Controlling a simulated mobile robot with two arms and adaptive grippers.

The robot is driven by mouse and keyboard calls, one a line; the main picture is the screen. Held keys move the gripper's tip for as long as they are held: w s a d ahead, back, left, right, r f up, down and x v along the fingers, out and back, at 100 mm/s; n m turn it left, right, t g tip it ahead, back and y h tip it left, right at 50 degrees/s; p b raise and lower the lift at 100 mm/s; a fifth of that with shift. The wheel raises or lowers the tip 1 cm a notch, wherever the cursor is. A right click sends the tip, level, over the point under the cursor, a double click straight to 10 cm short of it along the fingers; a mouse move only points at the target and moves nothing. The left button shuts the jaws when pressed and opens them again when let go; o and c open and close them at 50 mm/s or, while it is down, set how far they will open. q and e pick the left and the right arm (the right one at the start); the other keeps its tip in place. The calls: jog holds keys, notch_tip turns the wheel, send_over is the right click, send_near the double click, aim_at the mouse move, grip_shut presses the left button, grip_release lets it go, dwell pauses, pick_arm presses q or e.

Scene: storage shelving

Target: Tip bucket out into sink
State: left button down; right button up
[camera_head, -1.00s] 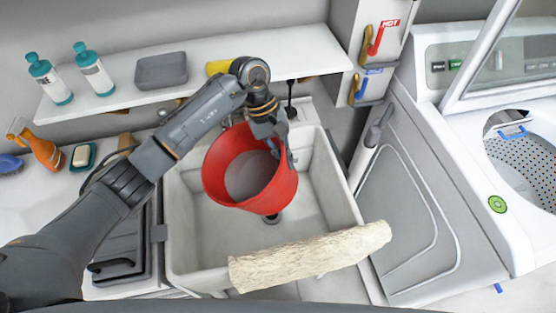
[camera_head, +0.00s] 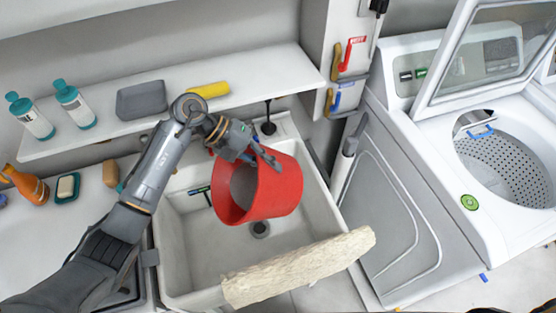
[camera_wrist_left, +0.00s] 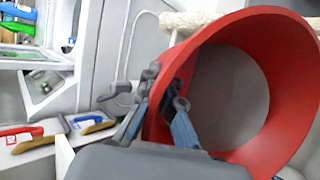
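The red bucket (camera_head: 275,190) hangs tilted over the white sink (camera_head: 318,212), its mouth turned toward the lower left. A grey surface shows inside it; I cannot tell whether that is its bottom or its contents. My left gripper (camera_head: 262,158) is shut on the bucket's rim. In the left wrist view, the fingers (camera_wrist_left: 165,108) straddle the wall of the bucket (camera_wrist_left: 285,40), one inside and one outside. The sink drain (camera_head: 260,228) shows below the bucket. My right gripper is not in view.
A rolled cream towel (camera_head: 298,268) lies across the sink's front edge. A shelf (camera_head: 215,75) with bottles runs behind. A washing machine (camera_head: 400,195) with its lid up stands on the right. A soap dish (camera_head: 67,188) and orange bottle (camera_head: 28,186) are at left.

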pick_arm(q)
jog(key=s+a+m+h+b, duration=0.2)
jog(key=s+a+h+b, duration=0.2)
jog(key=a+h+b, duration=0.4)
jog(key=shift+a+f+m+h+b, duration=0.45)
jog(key=shift+a+b, duration=2.45)
jog(key=shift+b, duration=1.25)
